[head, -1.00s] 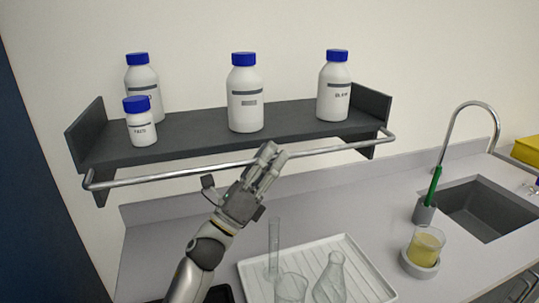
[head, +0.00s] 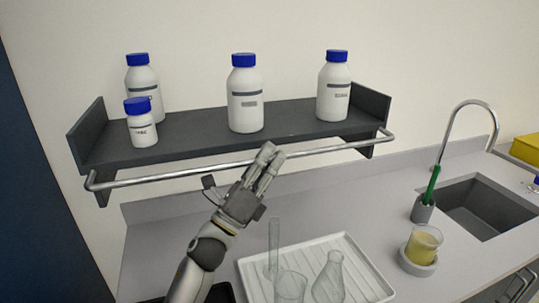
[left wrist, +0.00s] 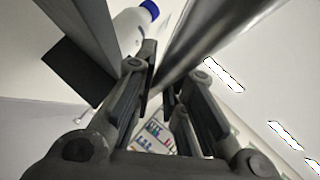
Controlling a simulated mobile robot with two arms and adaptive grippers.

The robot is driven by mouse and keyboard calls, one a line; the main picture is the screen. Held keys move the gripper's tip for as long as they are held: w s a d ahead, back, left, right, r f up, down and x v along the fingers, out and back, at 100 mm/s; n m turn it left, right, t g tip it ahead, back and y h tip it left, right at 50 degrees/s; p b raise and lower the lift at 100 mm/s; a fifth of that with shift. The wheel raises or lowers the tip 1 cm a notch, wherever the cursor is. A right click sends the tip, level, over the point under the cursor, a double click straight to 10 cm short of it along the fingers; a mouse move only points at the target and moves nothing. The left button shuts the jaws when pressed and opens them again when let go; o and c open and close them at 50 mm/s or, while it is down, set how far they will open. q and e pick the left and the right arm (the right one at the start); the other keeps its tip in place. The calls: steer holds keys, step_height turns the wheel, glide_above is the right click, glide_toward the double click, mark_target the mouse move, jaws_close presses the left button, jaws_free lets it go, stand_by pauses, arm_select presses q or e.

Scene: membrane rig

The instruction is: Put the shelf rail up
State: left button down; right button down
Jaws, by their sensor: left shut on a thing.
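The shelf rail (head: 180,175) is a silver bar with bent ends, running along the front of the dark grey shelf (head: 195,130), just below its front edge. My left gripper (head: 269,154) reaches up from below and is shut on the rail near its middle. In the left wrist view the rail (left wrist: 205,32) runs between the two fingers (left wrist: 160,88), large and close. My right gripper is not in view.
Several white bottles with blue caps stand on the shelf, one at the middle (head: 245,100). Below are a white tray (head: 354,262) with glassware, a beaker of yellow liquid (head: 424,244), and a sink (head: 488,208) with a tap. The counter between tray and wall is clear.

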arm_select(q)
steer(key=shift+w+a+r+n+g+y+p, duration=0.3)
steer(key=shift+w+r+n+g+y+p, duration=0.75)
steer(key=shift+n+y+p, duration=1.15)
steer(key=shift+w+a+r+n+g+y+p, duration=0.3)
steer(key=shift+w+r+n+g+y+p, duration=0.75)
steer(key=shift+n+p, duration=1.9)
steer(key=shift+w+a+r+n+g+y+p, duration=0.3)
steer(key=shift+w+r+n+g+y+p, duration=0.35)
steer(key=shift+n+g+y+p, duration=1.85)
steer(key=shift+s+r+n+t+h+b, duration=0.15)
steer(key=shift+n+t+h+b, duration=0.4)
steer(key=shift+n+t+b, duration=0.35)
steer(key=c, duration=1.5)
jaws_free()
steer(key=shift+t, duration=0.3)
